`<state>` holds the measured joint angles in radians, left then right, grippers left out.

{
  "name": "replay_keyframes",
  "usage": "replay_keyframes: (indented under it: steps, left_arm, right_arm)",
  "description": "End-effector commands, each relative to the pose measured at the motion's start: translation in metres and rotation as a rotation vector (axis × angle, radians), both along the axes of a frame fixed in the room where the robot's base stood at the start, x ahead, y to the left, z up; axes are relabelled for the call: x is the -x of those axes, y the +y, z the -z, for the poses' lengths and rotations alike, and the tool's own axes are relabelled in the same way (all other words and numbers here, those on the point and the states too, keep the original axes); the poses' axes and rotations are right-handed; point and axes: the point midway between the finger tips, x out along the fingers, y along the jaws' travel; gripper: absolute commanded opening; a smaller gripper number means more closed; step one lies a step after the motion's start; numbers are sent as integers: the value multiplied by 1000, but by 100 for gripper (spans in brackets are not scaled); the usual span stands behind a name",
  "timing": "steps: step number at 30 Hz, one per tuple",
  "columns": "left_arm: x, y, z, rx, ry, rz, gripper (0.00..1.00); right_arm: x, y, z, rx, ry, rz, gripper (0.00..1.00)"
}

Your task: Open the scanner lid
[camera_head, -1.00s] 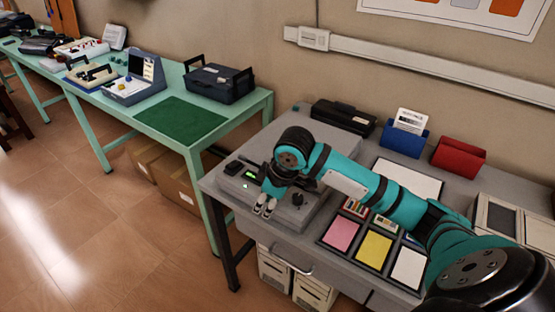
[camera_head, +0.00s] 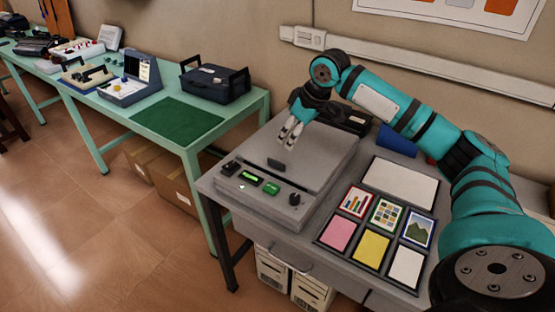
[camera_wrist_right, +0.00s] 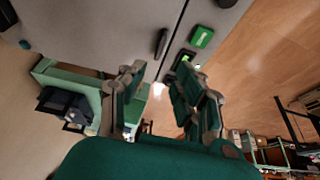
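The scanner (camera_head: 236,185) is a grey flat box on the grey desk, with a control strip along its front. Its lid (camera_head: 262,146) lies flat and shut, with a small dark handle (camera_head: 276,165) near the front edge. The handle also shows in the right wrist view (camera_wrist_right: 161,43), beside the green button (camera_wrist_right: 202,37). My right gripper (camera_head: 290,138) is above the lid, behind the handle and apart from it. In the wrist view its two fingers (camera_wrist_right: 160,72) stand apart with nothing between them. My left gripper is not in view.
A tray of coloured cards (camera_head: 371,248) lies right of the scanner. A black box (camera_head: 352,119), a blue holder (camera_head: 397,140) and a wall rail (camera_head: 420,68) are behind, partly hidden by my arm. A green table (camera_head: 215,143) stands left, across a gap.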

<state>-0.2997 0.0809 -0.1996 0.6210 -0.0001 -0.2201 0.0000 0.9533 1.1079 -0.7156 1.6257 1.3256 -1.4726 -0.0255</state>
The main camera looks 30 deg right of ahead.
Motion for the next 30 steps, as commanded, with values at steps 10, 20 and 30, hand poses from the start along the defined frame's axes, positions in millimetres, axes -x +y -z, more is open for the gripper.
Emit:
replay_keyframes:
  steps: [10,20,30]
  left_arm:
    - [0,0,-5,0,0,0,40]
    - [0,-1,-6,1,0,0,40]
    - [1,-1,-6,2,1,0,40]
  right_arm:
    - [-26,11,70,0,2,0,33]
    - [-40,17,105,1,0,-1,33]
    - [-41,17,108,2,-2,-1,30]
